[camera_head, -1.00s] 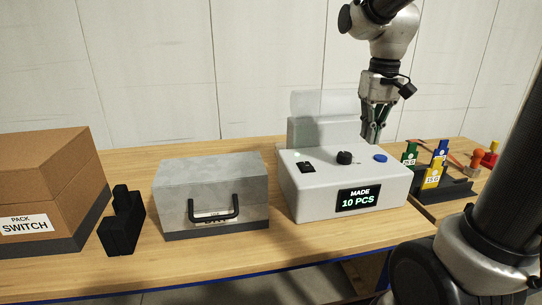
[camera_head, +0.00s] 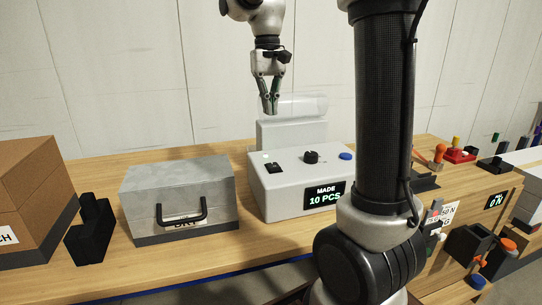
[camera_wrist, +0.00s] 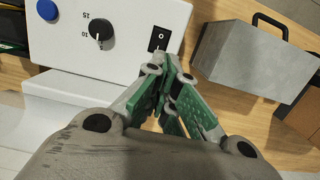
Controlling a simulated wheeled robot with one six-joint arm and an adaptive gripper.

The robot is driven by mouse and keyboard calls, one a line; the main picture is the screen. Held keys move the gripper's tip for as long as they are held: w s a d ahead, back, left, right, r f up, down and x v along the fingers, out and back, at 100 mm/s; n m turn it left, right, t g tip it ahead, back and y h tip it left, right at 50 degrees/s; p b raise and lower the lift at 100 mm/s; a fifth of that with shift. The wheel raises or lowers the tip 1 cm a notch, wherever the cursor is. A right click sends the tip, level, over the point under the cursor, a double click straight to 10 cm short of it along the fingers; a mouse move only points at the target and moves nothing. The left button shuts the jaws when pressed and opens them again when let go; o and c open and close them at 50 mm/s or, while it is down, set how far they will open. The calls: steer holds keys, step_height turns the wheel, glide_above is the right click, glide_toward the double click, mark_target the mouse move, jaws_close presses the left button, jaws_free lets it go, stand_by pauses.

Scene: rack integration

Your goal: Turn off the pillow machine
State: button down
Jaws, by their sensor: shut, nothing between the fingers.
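The pillow machine (camera_head: 285,195) is a white box with a screen (camera_head: 324,195) reading "MADE 10 PCS". My gripper (camera_head: 269,110) has green fingers, shut and empty, above the machine's rear left. In the wrist view the fingertips (camera_wrist: 166,62) appear just below the switch, apparently above it without contact.
A grey case (camera_head: 180,192) with a black handle stands left of the machine, beside a black holder (camera_head: 90,230) and a brown box (camera_head: 30,190). A clear roll (camera_head: 295,105) sits on the machine's back part. More equipment stands at the right.

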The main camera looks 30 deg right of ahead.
mark_target(273, 165)
steer(key=f, duration=0.4)
steer(key=s+f, duration=0.1)
steer(key=f, duration=0.4)
steer(key=s+f, duration=0.1)
steer(key=f, duration=0.3)
steer(key=shift+a+f, duration=0.15)
steer(key=shift+f, duration=0.25)
